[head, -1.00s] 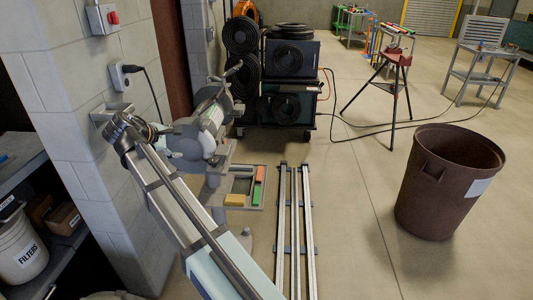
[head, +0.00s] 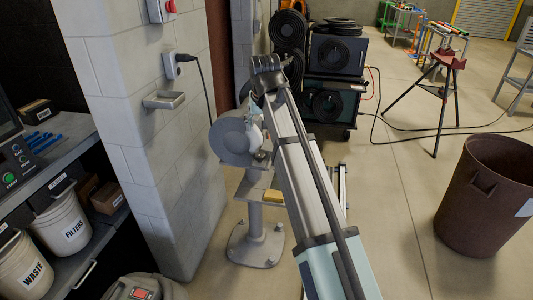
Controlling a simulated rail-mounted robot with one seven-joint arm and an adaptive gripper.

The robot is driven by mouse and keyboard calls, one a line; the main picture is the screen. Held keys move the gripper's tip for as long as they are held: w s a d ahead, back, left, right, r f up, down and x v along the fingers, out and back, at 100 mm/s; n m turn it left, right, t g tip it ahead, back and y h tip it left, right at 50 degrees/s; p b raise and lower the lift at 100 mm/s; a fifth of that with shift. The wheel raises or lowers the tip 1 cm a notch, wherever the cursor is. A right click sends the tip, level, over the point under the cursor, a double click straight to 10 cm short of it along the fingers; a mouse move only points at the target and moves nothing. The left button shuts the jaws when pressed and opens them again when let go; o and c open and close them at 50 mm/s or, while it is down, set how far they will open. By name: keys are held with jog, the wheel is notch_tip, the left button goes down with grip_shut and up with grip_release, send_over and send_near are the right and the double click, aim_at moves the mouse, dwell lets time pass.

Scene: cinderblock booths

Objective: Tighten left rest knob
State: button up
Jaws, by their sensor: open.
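A grey pedestal grinder (head: 233,141) stands beside the cinderblock wall, with a round guard facing left and a grey column on a floor base. My arm reaches up the picture in front of its right part. My gripper (head: 246,92) is at the far end of the arm, above and behind the grinder as seen here. It is open and looks empty; its fingertips are small and partly hidden by the wrist. The left rest knob is too small to make out, and my arm hides the grinder's right side.
A brown bin (head: 482,205) stands at the right. A black equipment cart (head: 333,75) is behind the arm. A red tripod stand (head: 447,65) and trailing cables are farther back. A shelf with a filters bucket (head: 65,225) is at the left. Floor between arm and bin is clear.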

aim_at(260, 155)
jog(key=p+x, duration=0.3)
jog(key=x, duration=1.4)
jog(key=shift+w+f, duration=0.1)
jog(key=shift+f, duration=0.05)
jog(key=c, duration=1.1)
